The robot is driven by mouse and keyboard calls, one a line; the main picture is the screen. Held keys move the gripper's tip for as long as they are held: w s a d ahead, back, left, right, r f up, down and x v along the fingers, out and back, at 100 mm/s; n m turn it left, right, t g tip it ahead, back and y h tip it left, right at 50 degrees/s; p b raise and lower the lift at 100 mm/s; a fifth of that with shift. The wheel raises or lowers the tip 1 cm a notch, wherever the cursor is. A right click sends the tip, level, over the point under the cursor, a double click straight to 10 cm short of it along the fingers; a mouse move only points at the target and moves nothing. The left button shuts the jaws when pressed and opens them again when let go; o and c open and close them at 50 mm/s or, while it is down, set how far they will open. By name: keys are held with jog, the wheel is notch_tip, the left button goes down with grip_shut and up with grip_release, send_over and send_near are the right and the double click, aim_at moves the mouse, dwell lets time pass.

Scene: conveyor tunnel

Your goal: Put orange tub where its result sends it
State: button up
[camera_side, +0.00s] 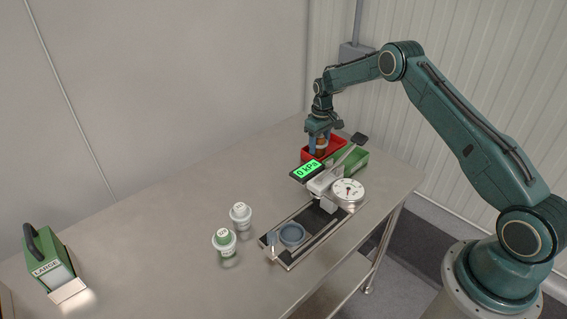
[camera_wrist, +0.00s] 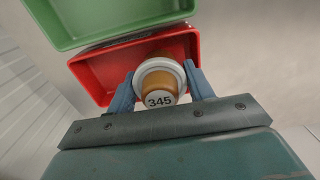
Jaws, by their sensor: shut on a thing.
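My gripper (camera_side: 320,136) is at the far end of the table, over the red bin (camera_side: 311,147). In the wrist view my gripper (camera_wrist: 160,86) is shut on the orange tub (camera_wrist: 165,88), which has a white rim and a label reading 345. The red bin (camera_wrist: 100,72) lies just beyond the tub. The green bin (camera_side: 354,163) stands beside the red one; it also shows at the top of the wrist view (camera_wrist: 75,38). In the side view the tub is small and partly hidden by the fingers. The tester display (camera_side: 307,170) reads 0 kPa.
The tester has a dial gauge (camera_side: 348,190), a raised lever (camera_side: 350,150) and a blue ring seat (camera_side: 291,234) on its rail. Two white tubs with green marks (camera_side: 241,216) (camera_side: 225,242) stand left of it. The table's middle is clear.

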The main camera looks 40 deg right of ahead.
jog(key=shift+f, duration=0.45)
jog(key=shift+f, duration=0.1)
jog(key=o, duration=1.1)
notch_tip(320, 180, up, 12)
jog(key=shift+r, duration=0.15)
dwell(0.3)
